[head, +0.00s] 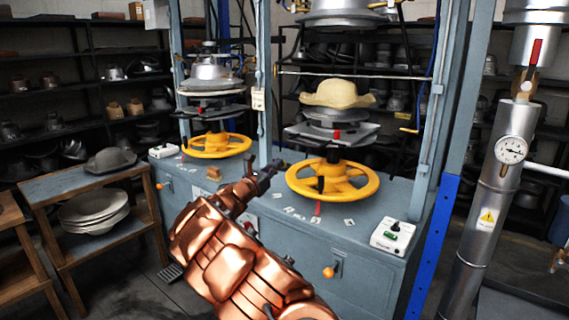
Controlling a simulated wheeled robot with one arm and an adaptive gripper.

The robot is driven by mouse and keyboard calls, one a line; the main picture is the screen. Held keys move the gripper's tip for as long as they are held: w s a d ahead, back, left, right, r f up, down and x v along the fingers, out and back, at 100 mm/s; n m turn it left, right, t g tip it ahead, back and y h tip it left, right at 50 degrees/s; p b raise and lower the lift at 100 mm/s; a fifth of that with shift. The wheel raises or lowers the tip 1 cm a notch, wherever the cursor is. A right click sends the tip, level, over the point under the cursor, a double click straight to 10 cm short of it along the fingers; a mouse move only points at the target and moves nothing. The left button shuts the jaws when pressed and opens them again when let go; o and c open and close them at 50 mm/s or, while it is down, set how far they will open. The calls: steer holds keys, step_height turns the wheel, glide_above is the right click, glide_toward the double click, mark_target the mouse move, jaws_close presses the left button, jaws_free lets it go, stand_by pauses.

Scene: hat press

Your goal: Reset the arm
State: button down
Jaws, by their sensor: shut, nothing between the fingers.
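My copper-coloured arm reaches up from the bottom middle of the head view. My dark gripper (272,172) is at its end, in front of the hat press and just left of the right yellow handwheel. Its fingers are small in this view; they are shut and hold nothing. The hat press (300,262) is a blue-grey machine with two stations. A cream hat (338,94) sits on the right station, above the right yellow handwheel (333,180). The left station has a metal form (212,76) above another yellow handwheel (217,145).
A wooden side table (80,183) at the left holds a grey hat (110,160) and, lower, stacked pale hat shapes (93,208). A blue post and a steel pipe with a gauge (511,150) stand at the right. A control box (392,236) sits on the press's front edge.

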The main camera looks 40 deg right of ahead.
steer(key=shift+s+a+f, duration=0.1)
steer(key=shift+a+f, duration=0.1)
steer(key=shift+a, duration=0.5)
steer(key=s+a+r+m+g+y+p, duration=0.1)
steer(key=s+a+r+m+g+y, duration=0.2)
steer(key=s+m, duration=0.65)
steer(key=s+a+r+m+g+y+p, duration=0.1)
steer(key=s+a+m+g+y, duration=0.3)
steer(key=s, duration=1)
steer(key=s+a+f+m+y+p, duration=0.1)
steer(key=s+a+f+y, duration=0.3)
steer(key=a, duration=0.8)
steer(key=s+a+f+m+t+y, duration=0.1)
steer(key=s+a+f+m+y, duration=0.2)
steer(key=s+a, duration=0.5)
steer(key=s+a+f+m+t+y+p, duration=0.1)
steer(key=s+a+f+y, duration=0.5)
steer(key=a, duration=1.1)
steer(key=shift+s+a+f+m+p, duration=0.25)
steer(key=shift+s+m+p, duration=0.1)
steer(key=shift+s+m, duration=0.2)
steer(key=shift+d, duration=0.1)
